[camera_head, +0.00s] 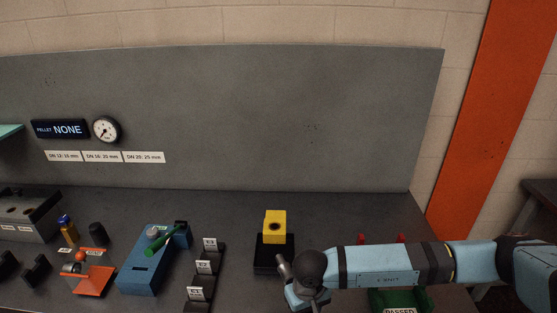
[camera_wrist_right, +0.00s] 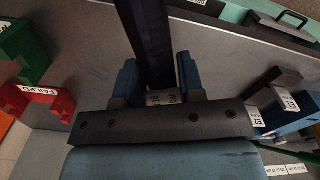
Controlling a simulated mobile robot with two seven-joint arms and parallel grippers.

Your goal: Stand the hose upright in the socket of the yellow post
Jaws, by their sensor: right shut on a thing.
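The yellow post (camera_head: 275,218) stands on a black base (camera_head: 273,255) near the middle of the bench. Its top shows a dark round socket. My right gripper (camera_head: 291,284) is just in front of the post, at its lower right, partly hidden by my wrist. In the right wrist view, my right gripper (camera_wrist_right: 160,88) is shut on a black hose (camera_wrist_right: 148,40). The hose has a white printed label between the blue fingers and runs toward the top of that picture. A short dark end of the hose (camera_head: 283,266) seems to show beside the gripper, apart from the socket. My left gripper is not in view.
Left of the post stand black labelled holders (camera_head: 203,268), a blue machine (camera_head: 147,272) with a green handle, and an orange device (camera_head: 92,279). A green bin (camera_head: 408,301) lies below my right arm. A red bin (camera_wrist_right: 45,100) marked FAILED shows in the wrist view.

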